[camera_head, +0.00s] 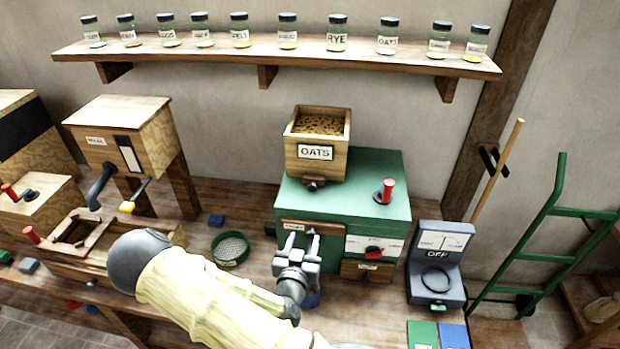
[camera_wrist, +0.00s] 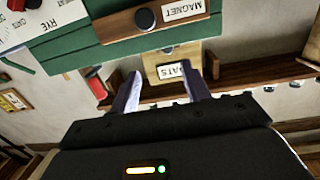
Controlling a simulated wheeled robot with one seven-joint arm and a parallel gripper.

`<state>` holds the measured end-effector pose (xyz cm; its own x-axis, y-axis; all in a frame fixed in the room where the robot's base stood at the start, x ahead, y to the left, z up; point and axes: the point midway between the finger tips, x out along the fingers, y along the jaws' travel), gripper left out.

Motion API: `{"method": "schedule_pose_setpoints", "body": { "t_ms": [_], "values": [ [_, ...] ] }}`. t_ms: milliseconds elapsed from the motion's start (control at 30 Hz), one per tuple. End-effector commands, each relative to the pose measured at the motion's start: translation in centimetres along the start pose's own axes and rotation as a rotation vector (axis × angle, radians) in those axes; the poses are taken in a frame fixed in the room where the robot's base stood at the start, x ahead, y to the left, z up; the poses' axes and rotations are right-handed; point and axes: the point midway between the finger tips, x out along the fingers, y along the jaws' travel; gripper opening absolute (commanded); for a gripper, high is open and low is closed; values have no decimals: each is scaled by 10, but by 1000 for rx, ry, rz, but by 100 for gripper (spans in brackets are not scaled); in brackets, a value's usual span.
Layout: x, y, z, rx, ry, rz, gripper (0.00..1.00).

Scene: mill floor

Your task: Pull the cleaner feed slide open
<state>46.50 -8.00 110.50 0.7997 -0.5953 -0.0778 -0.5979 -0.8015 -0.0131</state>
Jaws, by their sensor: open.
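The cleaner is a green box (camera_head: 335,195) on the bench, with a wooden hopper (camera_head: 295,160) labelled OATS and full of grain on top. A small dark knob (camera_head: 314,186) sits at the hopper's foot; it looks like the feed slide's pull, and I cannot tell how far it is out. My gripper (camera_head: 300,236) is open and empty before the cleaner's front, below the hopper. In the wrist view, which is upside down, my gripper (camera_wrist: 160,76) has its fingers apart. The hopper's label (camera_wrist: 172,71) shows beyond them, near a wooden MAGNET drawer (camera_wrist: 135,20) with a black knob.
A red-handled lever (camera_head: 385,192) stands on the cleaner's top. A dial panel (camera_head: 374,248) with a red knob is on its front right. A grey scale (camera_head: 437,265) stands right, a round sieve (camera_head: 230,248) left. A jar shelf (camera_head: 280,55) runs above.

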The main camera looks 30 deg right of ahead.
Motion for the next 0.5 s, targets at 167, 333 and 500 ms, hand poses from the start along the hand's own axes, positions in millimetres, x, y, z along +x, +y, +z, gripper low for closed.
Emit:
{"method": "schedule_pose_setpoints", "body": {
  "t_ms": [167, 333, 500],
  "values": [
    [-4, -5, -22, -17, 83, -47, 47],
    [-4, -5, -20, -16, 83, -47, 47],
    [-3, -6, -19, -15, 81, -47, 47]
  ]
}}
